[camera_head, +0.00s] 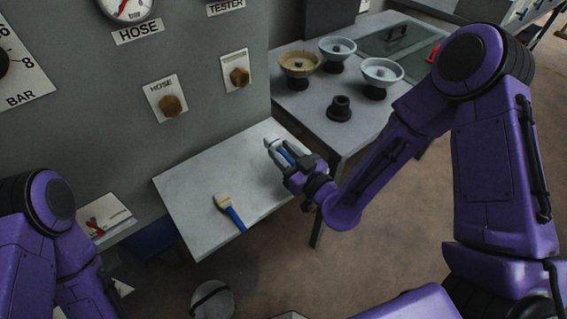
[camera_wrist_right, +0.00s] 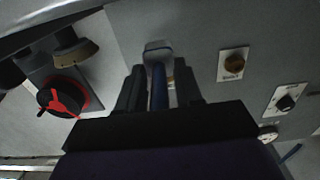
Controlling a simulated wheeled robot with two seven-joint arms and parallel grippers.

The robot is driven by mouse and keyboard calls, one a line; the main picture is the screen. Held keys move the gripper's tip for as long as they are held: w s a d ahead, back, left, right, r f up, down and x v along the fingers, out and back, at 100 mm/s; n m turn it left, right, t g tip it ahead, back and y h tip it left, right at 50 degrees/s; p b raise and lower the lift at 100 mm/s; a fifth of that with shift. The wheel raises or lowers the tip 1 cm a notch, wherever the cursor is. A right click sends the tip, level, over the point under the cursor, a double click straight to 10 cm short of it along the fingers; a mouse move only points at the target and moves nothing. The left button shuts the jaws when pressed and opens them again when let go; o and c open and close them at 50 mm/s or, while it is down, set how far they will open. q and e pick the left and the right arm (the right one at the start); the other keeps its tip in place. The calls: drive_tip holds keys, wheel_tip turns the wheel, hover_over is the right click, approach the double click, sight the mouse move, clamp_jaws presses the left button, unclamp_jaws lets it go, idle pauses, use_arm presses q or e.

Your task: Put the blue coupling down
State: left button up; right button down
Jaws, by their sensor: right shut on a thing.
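My right gripper (camera_head: 286,163) is shut on the blue coupling (camera_head: 274,146), a blue piece with a pale grey head, over the right part of the grey shelf table (camera_head: 190,188). I cannot tell whether the coupling touches the surface. In the right wrist view the coupling (camera_wrist_right: 158,52) stands between the two dark fingers (camera_wrist_right: 159,88), its grey head past their tips. A similar blue piece with a pale and yellow head (camera_head: 230,212) lies at the table's front edge. My left arm shows at the lower left; its gripper is out of view.
A grey panel with brass fittings marked HOSE (camera_head: 172,105) and another (camera_head: 239,76) rises behind the table. A side table (camera_head: 300,105) holds several bowl-shaped pieces and a black stepped part (camera_head: 340,109). The table's middle is bare.

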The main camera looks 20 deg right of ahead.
drive_tip(key=shift+w+d+f, duration=0.15)
drive_tip(key=shift+w+f, duration=0.1)
drive_tip(key=shift+f, duration=0.1)
wheel_tip(320, 180, down, 3)
drive_tip(key=shift+w+r, duration=0.1)
drive_tip(key=shift+w+f, duration=0.15)
drive_tip(key=shift+f, duration=0.25)
drive_tip(key=shift+f+b, duration=0.6)
drive_tip(key=shift+b, duration=0.3)
drive_tip(key=shift+s+r, duration=0.1)
drive_tip(key=shift+s, duration=0.1)
